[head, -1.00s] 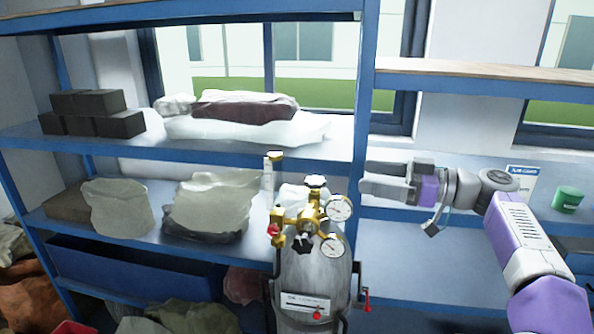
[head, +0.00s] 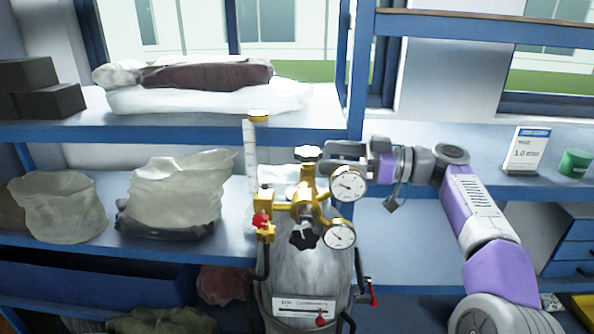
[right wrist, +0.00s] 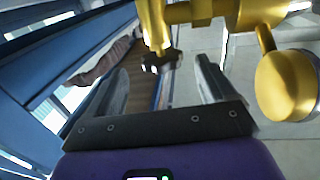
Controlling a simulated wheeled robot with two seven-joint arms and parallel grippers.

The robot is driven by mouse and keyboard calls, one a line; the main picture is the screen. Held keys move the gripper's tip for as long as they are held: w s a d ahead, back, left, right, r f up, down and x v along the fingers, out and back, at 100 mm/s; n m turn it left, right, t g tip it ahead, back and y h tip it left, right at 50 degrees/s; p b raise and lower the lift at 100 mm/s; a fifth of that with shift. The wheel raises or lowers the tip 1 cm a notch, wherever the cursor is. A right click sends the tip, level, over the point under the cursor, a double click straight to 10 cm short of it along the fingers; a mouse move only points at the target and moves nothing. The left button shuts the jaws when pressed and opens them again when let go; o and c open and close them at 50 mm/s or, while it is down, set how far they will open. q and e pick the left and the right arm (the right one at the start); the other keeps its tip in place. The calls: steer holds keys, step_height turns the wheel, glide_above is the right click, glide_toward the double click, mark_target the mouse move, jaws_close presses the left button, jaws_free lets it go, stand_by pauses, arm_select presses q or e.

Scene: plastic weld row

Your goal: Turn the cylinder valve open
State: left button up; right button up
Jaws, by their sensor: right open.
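A grey gas cylinder (head: 310,285) stands upright in front of the shelf. A second black knob (head: 304,234) sits lower at the front. My right gripper (head: 336,151) is just right of the top knob, at about its height, partly behind the upper gauge. In the right wrist view its fingers (right wrist: 161,70) are apart and empty. A dark knob (right wrist: 160,60) shows ahead between the fingertips; contact cannot be told. My left gripper is not in view.
Brass fittings (right wrist: 200,12) and a round brass gauge back (right wrist: 288,85) lie close to the right finger. A clear tube (head: 250,160) rises left of the valve. Shelves hold bags (head: 180,195) and dark blocks (head: 45,98). A sign (head: 527,155) and green tub (head: 574,163) stand right.

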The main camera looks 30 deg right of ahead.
mark_target(296, 159)
steer(key=p+x, duration=0.1)
steer(key=x, duration=0.6)
steer(key=shift+a+f, duration=0.15)
steer(key=shift+a, duration=0.1)
steer(key=c, duration=0.9)
steer(key=shift+c, duration=0.2)
steer(key=shift+n+g+y+p, duration=0.3)
steer(key=shift+g+p, duration=0.1)
steer(key=shift+p, duration=0.05)
steer(key=shift+n+g+y+p, duration=0.7)
steer(key=shift+n+g, duration=0.2)
steer(key=shift+g, duration=0.3)
steer(key=n+g+p, duration=0.1)
steer(key=g+p, duration=0.1)
steer(key=n+g+y+p, duration=0.1)
steer(key=g+p, duration=0.1)
steer(key=n+g+y+p, duration=0.1)
steer(key=n+g+p, duration=0.1)
steer(key=shift+s+a+r, duration=0.2)
steer(key=shift+s+r, duration=0.05)
steer(key=shift+s, duration=0.1)
steer(key=shift+s+f+n+g+p, duration=0.2)
steer(key=shift+n+g+p, duration=0.6)
steer(key=shift+g+p, duration=0.45)
